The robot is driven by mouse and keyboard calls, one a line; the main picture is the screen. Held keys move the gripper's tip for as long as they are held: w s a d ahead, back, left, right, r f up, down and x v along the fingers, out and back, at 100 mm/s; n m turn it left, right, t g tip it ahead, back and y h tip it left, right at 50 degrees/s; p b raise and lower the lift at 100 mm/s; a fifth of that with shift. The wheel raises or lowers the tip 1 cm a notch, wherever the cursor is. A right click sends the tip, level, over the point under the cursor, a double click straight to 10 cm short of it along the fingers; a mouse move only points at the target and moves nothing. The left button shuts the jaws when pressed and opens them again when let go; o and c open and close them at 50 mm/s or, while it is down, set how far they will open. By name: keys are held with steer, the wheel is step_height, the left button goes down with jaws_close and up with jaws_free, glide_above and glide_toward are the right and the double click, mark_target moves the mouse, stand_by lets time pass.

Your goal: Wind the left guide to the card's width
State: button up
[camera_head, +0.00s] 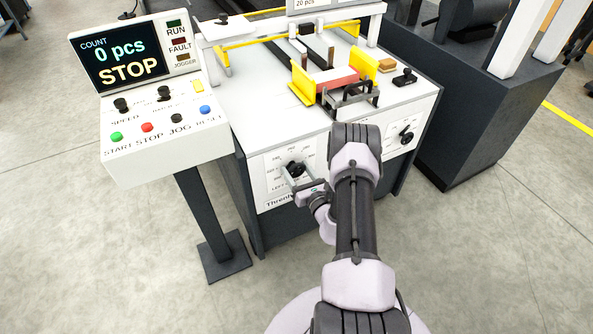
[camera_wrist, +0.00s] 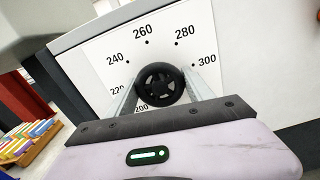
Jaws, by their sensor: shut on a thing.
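The left guide's knob (camera_head: 296,168) is a black wheel on the machine's front panel, low on the left. In the wrist view the knob (camera_wrist: 160,85) sits in front of a dial (camera_wrist: 143,50) marked 200 to 300. My gripper (camera_head: 297,180) is shut on this knob, one finger on either side. I cannot make out a pointer on the knob. A yellow upright guide (camera_head: 302,81) stands left of the reddish card stack (camera_head: 336,77) on the machine top. Another yellow guide (camera_head: 358,61) stands on its right. Any gap beside the cards is too small to judge.
A control console (camera_head: 165,125) stands at the left; its screen (camera_head: 127,60) reads 0 pcs and STOP. A second knob (camera_head: 405,134) is on the front panel at right. A dark machine part (camera_head: 465,105) stands further right. The floor in front is clear.

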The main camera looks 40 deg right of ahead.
steer(key=o, duration=1.4)
steer(key=shift+c, duration=0.2)
steer(key=shift+s, duration=0.1)
steer(key=p+v, duration=0.5)
steer(key=v, duration=1.2)
steer(key=shift+a, duration=0.15)
